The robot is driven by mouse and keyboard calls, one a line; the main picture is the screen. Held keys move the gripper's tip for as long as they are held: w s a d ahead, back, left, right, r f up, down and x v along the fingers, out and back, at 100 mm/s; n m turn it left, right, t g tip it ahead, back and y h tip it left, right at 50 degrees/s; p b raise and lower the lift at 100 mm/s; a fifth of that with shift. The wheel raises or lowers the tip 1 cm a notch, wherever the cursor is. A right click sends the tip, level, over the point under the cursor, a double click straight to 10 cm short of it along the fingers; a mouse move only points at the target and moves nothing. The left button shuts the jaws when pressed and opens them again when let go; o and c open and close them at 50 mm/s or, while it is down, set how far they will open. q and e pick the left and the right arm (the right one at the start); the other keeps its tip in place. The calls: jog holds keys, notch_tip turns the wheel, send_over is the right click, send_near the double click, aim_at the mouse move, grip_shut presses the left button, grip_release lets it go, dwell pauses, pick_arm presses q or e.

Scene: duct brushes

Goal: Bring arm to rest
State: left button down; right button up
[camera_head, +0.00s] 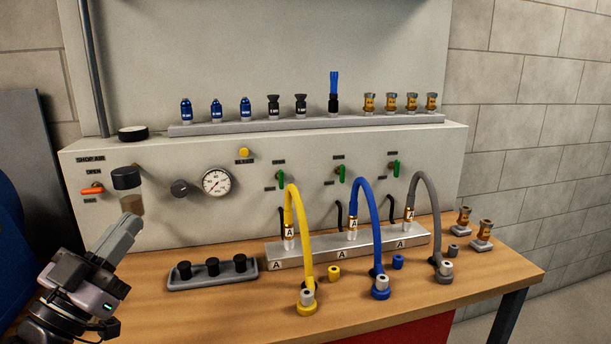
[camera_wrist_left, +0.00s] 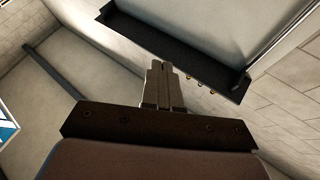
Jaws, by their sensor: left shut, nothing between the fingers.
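My left gripper (camera_head: 122,236) is at the left of the head view, over the left end of the workbench. Its fingers are shut with nothing between them and point up and to the right. In the left wrist view the shut fingers (camera_wrist_left: 162,75) stand in the middle, apart from any object. My right gripper is not in view.
The wooden bench (camera_head: 230,310) carries a tray of black caps (camera_head: 212,281) and a metal manifold (camera_head: 345,247) with yellow (camera_head: 305,240), blue (camera_head: 368,230) and grey hoses (camera_head: 432,215). A shelf (camera_head: 210,128) holds several fittings. Brass fittings (camera_head: 482,233) stand at the right.

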pick_arm(q)
notch_tip(320, 180, down, 20)
jog(key=s+d+n+g+y, duration=0.2)
jog(key=s+n+g+y, duration=0.1)
jog(key=g+y, duration=0.1)
jog(key=s+d+f+n+g+y+p, duration=0.1)
jog(key=s+f+g, duration=0.2)
jog(key=s+f, duration=0.5)
jog(key=s+d+f+g+y, duration=0.2)
jog(key=s+f+g, duration=0.2)
jog(key=s+f, duration=0.4)
notch_tip(320, 180, down, 5)
jog(key=shift+s+d+r+n+p, duration=0.1)
jog(key=shift+s+d+n+p, duration=0.05)
jog(key=shift+s+n+p, duration=0.25)
